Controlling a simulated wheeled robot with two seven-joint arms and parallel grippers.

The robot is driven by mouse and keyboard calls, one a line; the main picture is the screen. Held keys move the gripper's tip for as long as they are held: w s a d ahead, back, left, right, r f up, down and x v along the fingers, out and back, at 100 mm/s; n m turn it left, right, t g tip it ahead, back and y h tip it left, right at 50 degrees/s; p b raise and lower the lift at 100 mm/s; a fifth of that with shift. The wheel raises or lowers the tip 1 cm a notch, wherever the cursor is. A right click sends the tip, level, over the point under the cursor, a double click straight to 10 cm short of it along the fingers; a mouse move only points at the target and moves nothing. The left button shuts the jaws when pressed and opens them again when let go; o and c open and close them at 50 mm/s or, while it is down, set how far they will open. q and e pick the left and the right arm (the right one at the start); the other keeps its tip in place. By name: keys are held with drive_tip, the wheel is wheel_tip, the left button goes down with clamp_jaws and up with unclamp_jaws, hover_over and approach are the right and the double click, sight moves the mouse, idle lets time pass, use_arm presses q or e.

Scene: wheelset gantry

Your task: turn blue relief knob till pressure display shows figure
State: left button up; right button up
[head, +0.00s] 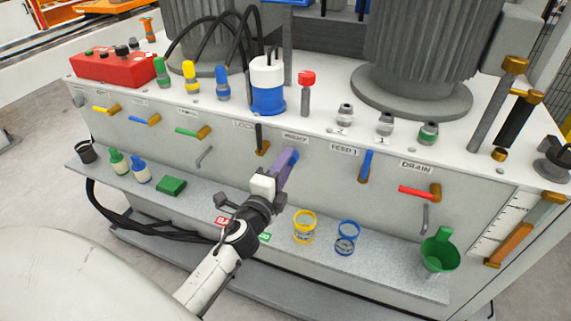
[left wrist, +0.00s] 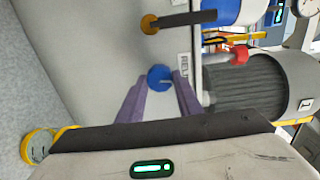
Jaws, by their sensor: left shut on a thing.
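My left gripper (head: 288,164) has purple fingers and reaches the front panel of the gantry's cabinet, below a small label I cannot read clearly. In the left wrist view, the blue relief knob (left wrist: 160,77) is a round knob on the panel, between the two fingertips of the left gripper (left wrist: 158,82). The fingers are closed on it. My right gripper is not in view.
A black lever (head: 260,138) is just left of the gripper, and a blue-handled lever (head: 367,165) is to its right. A red-handled drain lever (head: 415,191) is farther right. The shelf below (head: 385,262) holds yellow and blue rings and a green funnel cup (head: 440,254).

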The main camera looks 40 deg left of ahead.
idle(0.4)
use_arm(q)
drive_tip(key=o, duration=1)
drive_tip(key=shift+o, duration=0.2)
drive_tip(key=b+v, duration=0.1)
drive_tip(key=v, duration=0.9)
drive_tip(key=shift+s, duration=0.2)
